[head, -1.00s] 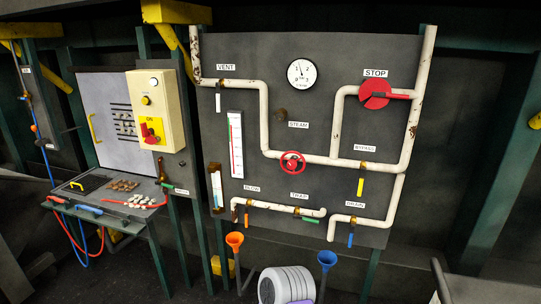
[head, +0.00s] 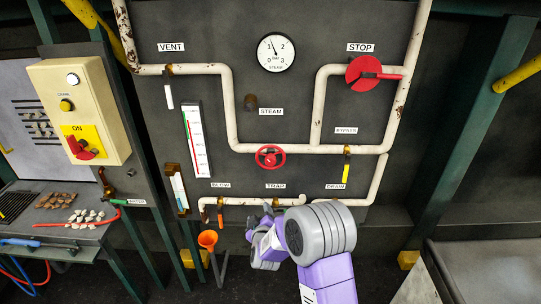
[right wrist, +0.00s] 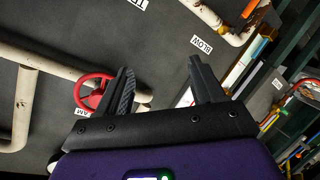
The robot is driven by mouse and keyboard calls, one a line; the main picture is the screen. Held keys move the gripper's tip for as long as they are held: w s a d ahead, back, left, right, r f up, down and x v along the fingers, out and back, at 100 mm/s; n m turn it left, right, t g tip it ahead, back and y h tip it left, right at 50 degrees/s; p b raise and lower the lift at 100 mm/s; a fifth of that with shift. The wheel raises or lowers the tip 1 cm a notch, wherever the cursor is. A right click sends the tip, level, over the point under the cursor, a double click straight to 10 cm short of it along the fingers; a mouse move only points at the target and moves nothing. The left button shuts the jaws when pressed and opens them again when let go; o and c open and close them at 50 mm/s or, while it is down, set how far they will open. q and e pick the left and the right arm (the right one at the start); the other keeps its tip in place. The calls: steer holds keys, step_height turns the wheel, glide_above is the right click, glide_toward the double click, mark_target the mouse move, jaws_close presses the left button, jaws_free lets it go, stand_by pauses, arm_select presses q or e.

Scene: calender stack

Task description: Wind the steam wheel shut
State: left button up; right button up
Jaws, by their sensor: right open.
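The red steam wheel (head: 270,157) sits on the white pipe, below the STEAM label (head: 271,112). In the right wrist view the wheel (right wrist: 80,93) is at the left, partly hidden behind the left finger. My right gripper (head: 257,219) is below the wheel in the head view, near the TRAP label (head: 275,186). Its fingers stand apart with nothing between them, and it is clear of the wheel's rim. In the right wrist view the open fingers (right wrist: 160,66) point at the grey panel. My left gripper is not in view.
A pressure gauge (head: 276,53) is above. A yellow bypass lever (head: 346,170) hangs right of the steam wheel. A side table (head: 40,238) is further left.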

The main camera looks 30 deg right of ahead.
mark_target(269, 162)
steer(key=w+d+r+t+h+p, duration=0.1)
steer(key=d+r+h, duration=0.1)
steer(key=r, duration=0.4)
steer(key=w+d+r+t+h, duration=0.1)
steer(key=d+r, duration=0.1)
steer(key=r, duration=0.5)
steer(key=shift+n+h, duration=0.3)
steer(key=shift+h, duration=0.1)
steer(key=x, duration=0.6)
steer(key=shift+s+d+f, duration=0.1)
steer(key=shift+s+d, duration=0.05)
steer(key=shift+d, duration=0.15)
steer(key=shift+w+d, duration=0.4)
steer(key=shift+w, duration=0.2)
